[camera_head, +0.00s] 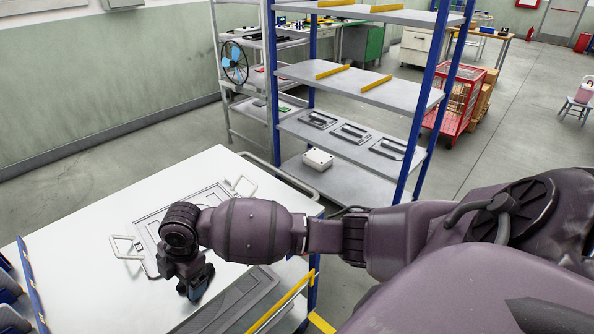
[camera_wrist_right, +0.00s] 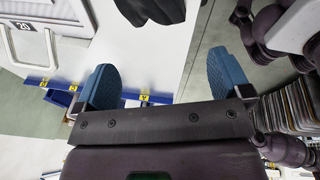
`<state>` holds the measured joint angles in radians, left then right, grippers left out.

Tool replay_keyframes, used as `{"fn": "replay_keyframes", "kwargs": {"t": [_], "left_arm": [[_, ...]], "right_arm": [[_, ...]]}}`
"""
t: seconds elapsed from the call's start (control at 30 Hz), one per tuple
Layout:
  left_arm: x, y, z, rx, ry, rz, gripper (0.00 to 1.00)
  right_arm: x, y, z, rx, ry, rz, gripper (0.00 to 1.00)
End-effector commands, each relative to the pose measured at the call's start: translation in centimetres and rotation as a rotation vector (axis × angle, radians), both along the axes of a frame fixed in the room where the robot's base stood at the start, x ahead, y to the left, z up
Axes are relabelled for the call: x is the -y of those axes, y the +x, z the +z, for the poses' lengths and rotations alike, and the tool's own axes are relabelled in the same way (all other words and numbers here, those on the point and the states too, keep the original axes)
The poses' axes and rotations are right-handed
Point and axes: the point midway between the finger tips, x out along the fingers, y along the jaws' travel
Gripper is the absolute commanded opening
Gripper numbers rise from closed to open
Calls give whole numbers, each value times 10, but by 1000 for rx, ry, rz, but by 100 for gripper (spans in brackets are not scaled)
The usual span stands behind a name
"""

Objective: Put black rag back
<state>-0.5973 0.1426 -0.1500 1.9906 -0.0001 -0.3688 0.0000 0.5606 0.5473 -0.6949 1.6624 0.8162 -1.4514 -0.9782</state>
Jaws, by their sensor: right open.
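My right gripper (camera_head: 197,284) hangs over the white tabletop (camera_head: 75,245) in the head view. In the right wrist view the blue fingers of this gripper (camera_wrist_right: 164,76) are wide apart with nothing between them. A black piece (camera_wrist_right: 152,9) shows at the top edge of the wrist view, beyond the fingers; it may be the black rag, but it is cut off and I cannot tell. No rag can be made out in the head view, where my right arm covers part of the table. My left gripper is not in view.
A blue-post shelf rack (camera_head: 345,142) with flat trays and a white box (camera_head: 317,158) stands behind. A red cage cart (camera_head: 455,108) is farther right.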

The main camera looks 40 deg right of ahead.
Motion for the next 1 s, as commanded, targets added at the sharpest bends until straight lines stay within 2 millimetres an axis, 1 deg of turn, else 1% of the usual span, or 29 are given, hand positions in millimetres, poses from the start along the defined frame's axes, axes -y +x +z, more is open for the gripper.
{"fn": "replay_keyframes", "kwargs": {"t": [0.03,0.1,0.2,0.33,0.4,0.47,0.57,0.67,0.8,0.9,1.0], "left_arm": [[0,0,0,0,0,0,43],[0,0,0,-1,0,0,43],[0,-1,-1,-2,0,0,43],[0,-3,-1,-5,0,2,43],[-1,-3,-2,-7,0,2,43],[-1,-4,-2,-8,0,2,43],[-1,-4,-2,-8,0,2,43],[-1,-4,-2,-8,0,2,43],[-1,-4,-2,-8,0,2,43],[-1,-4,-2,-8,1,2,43],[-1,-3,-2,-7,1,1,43]], "right_arm": [[-8,-13,-12,16,63,-58,96],[-16,-24,-20,50,147,-147,96],[-22,-39,-28,96,263,-283,96],[-22,-58,-34,149,407,-473,96],[-15,-67,-38,175,475,-581,96],[-7,-76,-44,196,526,-678,96],[12,-93,-55,229,598,-841,96],[36,-113,-69,267,655,-1002,96],[74,-149,-86,330,713,-1212,96],[100,-177,-95,381,741,-1336,96],[121,-202,-100,427,757,-1428,96]]}}
